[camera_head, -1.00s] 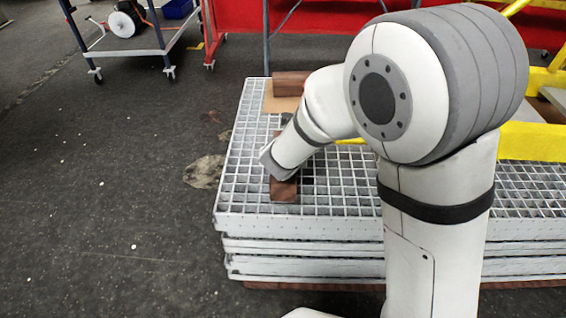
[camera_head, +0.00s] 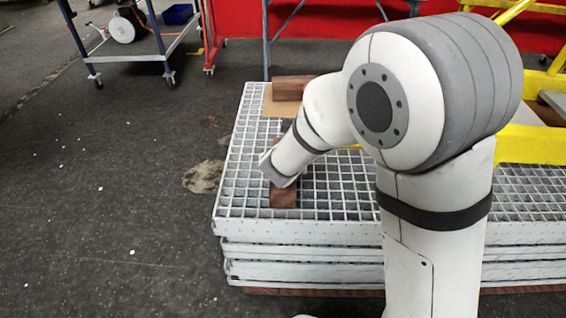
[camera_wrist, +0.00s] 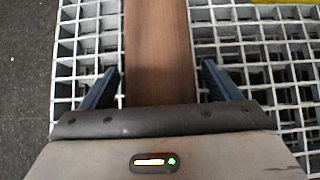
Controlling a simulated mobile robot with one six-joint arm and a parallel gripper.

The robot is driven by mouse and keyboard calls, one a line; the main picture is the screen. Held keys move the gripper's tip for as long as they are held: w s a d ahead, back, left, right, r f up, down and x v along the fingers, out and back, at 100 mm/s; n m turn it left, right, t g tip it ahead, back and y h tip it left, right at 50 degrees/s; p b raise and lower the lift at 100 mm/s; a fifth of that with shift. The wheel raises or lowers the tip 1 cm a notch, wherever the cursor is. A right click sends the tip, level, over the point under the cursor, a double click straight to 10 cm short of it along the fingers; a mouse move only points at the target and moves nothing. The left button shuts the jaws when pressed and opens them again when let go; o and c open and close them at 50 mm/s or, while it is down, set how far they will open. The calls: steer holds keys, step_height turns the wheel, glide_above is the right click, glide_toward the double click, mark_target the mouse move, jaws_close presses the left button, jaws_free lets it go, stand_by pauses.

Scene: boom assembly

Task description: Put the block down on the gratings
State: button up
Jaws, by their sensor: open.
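A brown wooden block (camera_head: 284,196) lies on the grey metal gratings (camera_head: 345,203) near their left end in the head view, partly hidden by my wrist. In the wrist view the same block (camera_wrist: 158,50) runs lengthwise away from my gripper, over the white grid (camera_wrist: 90,42). My gripper (camera_wrist: 160,82) is open. Its two dark fingers stand on either side of the block, with a gap visible on each side. In the head view the fingers are hidden behind my arm.
Another brown block (camera_head: 291,88) lies on a tan board (camera_head: 281,107) at the far edge of the gratings. A yellow frame (camera_head: 530,143) stands at the right. A wheeled cart (camera_head: 130,50) stands at the back left. Dark floor (camera_head: 110,200) is clear at the left.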

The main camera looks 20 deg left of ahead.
steer(key=shift+r, duration=0.3)
steer(key=p+v, duration=0.4)
steer(key=v, duration=0.7)
steer(key=shift+s+d+r+p, duration=0.1)
steer(key=shift+s+r+p, duration=0.1)
steer(key=shift+s+p, duration=0.2)
steer(key=shift+w+d+r+m, duration=0.1)
steer(key=shift+w+d+m, duration=0.15)
steer(key=shift+d+m, duration=0.1)
steer(key=d+r+m+g+h, duration=0.1)
steer(key=d+r+m+h, duration=0.15)
steer(key=d+m, duration=0.8)
steer(key=d+r+m+g+h, duration=0.2)
steer(key=d+m+h, duration=0.1)
steer(key=d+m, duration=0.75)
steer(key=s+d+m+g+y, duration=0.1)
steer(key=s+d+m+g, duration=0.1)
steer(key=s+m, duration=0.3)
steer(key=s+d+r+m+g+y, duration=0.1)
steer(key=s+d+m, duration=0.4)
steer(key=m, duration=0.7)
steer(key=shift+s+r+g+y, duration=0.3)
steer(key=shift+s+g+y, duration=0.4)
steer(key=shift+s+y, duration=0.1)
